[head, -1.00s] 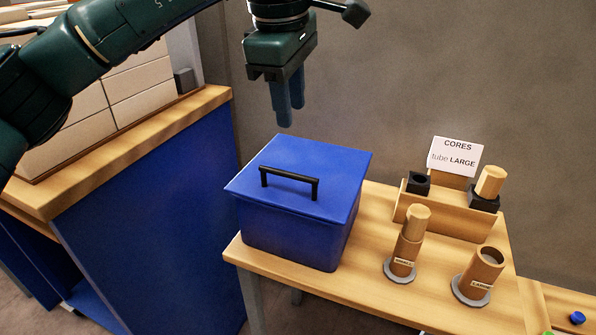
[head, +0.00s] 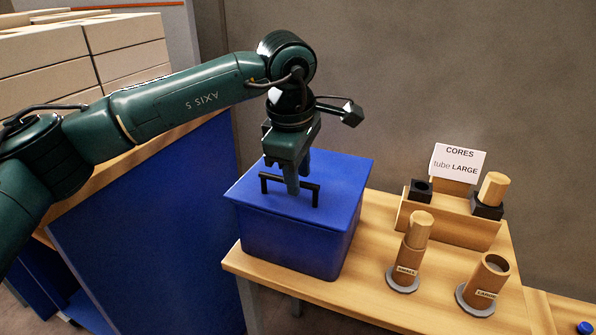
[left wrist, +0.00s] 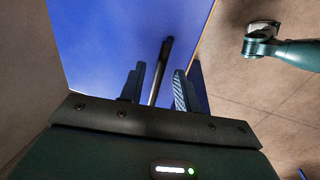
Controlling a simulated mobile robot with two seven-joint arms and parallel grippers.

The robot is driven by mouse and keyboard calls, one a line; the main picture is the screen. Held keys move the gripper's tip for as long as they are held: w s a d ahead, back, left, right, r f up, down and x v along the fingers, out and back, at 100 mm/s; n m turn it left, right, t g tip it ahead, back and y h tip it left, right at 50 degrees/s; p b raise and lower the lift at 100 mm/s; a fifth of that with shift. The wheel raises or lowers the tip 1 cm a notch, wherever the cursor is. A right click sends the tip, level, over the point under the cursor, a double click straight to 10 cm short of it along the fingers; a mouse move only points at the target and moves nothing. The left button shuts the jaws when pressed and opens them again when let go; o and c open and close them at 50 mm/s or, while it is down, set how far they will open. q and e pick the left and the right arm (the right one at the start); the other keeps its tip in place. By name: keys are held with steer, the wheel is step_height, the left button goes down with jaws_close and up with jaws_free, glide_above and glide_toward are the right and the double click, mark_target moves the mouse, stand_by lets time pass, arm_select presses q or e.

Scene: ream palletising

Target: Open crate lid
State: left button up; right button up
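The blue crate (head: 290,248) stands on the wooden table with its flat blue lid (head: 345,180) shut. A black bar handle (head: 314,194) stands up from the middle of the lid. My left gripper (head: 297,184) points down at the handle. In the left wrist view the handle (left wrist: 161,70) lies between the two open fingers of my left gripper (left wrist: 160,88), with a gap on each side. The fingers hide part of the handle in the head view.
Right of the crate, a small cardboard tube (head: 409,258) and a large one (head: 484,285) stand on the wooden table (head: 372,275). Behind them is a wooden rack (head: 450,222) with a CORES sign (head: 458,161). A blue-sided counter (head: 150,225) with stacked boxes (head: 120,45) is at left.

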arm_select(q)
jaws_close()
stand_by(0.6)
